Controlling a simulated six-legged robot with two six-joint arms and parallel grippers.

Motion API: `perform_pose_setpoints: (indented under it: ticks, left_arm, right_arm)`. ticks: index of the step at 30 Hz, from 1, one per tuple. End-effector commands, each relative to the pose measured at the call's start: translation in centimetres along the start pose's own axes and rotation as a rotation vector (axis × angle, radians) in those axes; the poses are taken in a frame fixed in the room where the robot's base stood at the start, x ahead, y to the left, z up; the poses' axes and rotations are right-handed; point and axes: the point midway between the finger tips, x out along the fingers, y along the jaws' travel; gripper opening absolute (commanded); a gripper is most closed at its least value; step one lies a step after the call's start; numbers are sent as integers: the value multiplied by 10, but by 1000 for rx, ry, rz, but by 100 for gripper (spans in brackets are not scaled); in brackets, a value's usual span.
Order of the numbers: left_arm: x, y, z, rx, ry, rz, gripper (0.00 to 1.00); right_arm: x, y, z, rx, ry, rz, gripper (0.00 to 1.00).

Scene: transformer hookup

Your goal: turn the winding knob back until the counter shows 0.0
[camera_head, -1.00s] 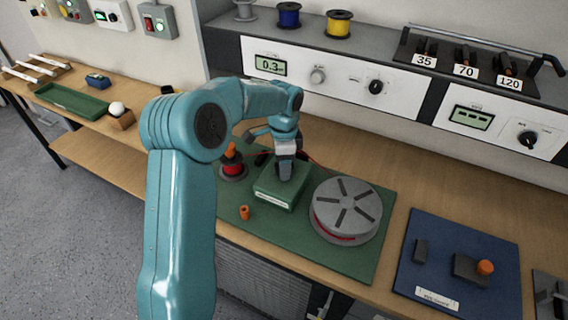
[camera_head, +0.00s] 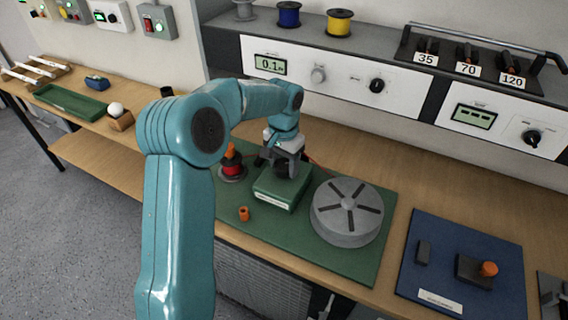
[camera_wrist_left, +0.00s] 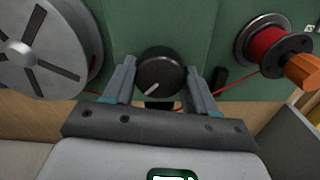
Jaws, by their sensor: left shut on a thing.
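The winding knob (camera_wrist_left: 160,75) is a round black knob with a pale pointer line, on top of the green box (camera_head: 278,190). My left gripper (camera_head: 285,163) is over the box in the head view. In the wrist view the left gripper (camera_wrist_left: 160,82) has one finger on each side of the knob, shut on it. The counter (camera_head: 270,65) on the white panel reads about 0.1. The large grey slotted reel (camera_head: 347,211) lies right of the box. My right gripper is not in view.
A red wire spool (camera_head: 233,167) with an orange cap stands left of the box, and a small orange piece (camera_head: 244,213) lies on the green mat (camera_head: 300,238). A blue mat (camera_head: 455,245) with dark blocks is at the right.

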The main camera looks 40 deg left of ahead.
Motion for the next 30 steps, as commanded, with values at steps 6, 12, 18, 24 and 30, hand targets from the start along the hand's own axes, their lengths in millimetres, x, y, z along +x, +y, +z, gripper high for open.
perform_pose_setpoints:
  ticks: [6, 12, 18, 24, 30]
  left_arm:
    - [3, 1, 3, -69, -12, 2, 26]
    - [3, 1, 3, -94, -14, 3, 26]
    - [4, 1, 3, -96, -15, 3, 26]
    - [4, 1, 3, -95, -16, 3, 66]
    - [2, 1, 2, -95, -9, 2, 82]
  right_arm:
    - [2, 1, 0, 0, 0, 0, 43]
    - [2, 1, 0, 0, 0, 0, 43]
    - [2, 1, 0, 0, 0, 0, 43]
    - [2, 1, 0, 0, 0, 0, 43]
    - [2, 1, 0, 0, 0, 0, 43]
